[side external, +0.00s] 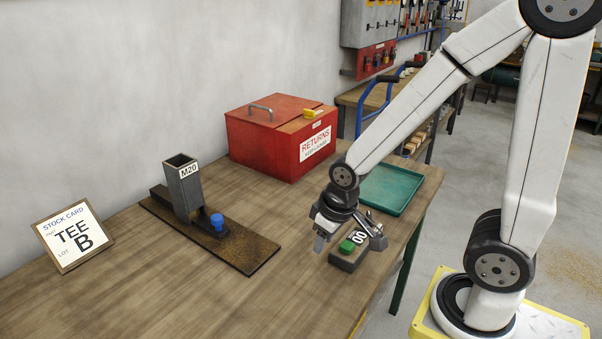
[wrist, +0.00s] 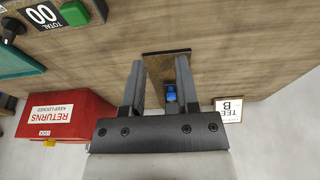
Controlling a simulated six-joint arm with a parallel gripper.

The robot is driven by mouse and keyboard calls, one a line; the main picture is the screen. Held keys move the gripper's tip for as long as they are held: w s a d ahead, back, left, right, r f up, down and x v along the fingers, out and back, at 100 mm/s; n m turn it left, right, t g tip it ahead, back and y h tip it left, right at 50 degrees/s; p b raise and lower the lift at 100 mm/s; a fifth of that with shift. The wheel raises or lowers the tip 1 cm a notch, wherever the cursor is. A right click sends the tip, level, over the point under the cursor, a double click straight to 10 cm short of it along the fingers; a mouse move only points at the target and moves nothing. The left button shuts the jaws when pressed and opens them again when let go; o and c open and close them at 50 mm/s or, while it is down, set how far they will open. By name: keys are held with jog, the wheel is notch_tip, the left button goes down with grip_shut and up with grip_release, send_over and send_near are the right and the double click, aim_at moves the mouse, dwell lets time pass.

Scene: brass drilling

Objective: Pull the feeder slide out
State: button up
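The feeder is a dark grey upright magazine marked M20 (side external: 184,187) on a brown base plate (side external: 245,254). A blue knob (side external: 217,221) stands at the magazine's front right foot, seemingly on the slide, whose extent I cannot make out. The magazine is mostly hidden behind my gripper in the wrist view.
A counter with a green button (side external: 347,246) stands close beside my gripper. A red RETURNS box (side external: 262,143) is behind, and a green tray (side external: 391,188) lies at the right. A stock card (side external: 73,236) stands at the left. Bare table lies between gripper and feeder.

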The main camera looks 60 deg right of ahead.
jog(key=shift+w, duration=0.3)
jog(key=c, duration=0.3)
jog(key=shift+m+t, duration=0.3)
jog(key=shift+m, duration=0.1)
jog(key=w, duration=0.5)
jog(key=w+r, duration=0.1)
jog(key=w, duration=1)
jog(key=shift+r, duration=0.35)
grip_shut()
jog(key=w+f+m, duration=0.1)
jog(key=w, duration=1.5)
jog(key=shift+f+t+h, duration=0.2)
jog(key=shift+t+h, duration=0.1)
jog(key=shift+t, duration=0.1)
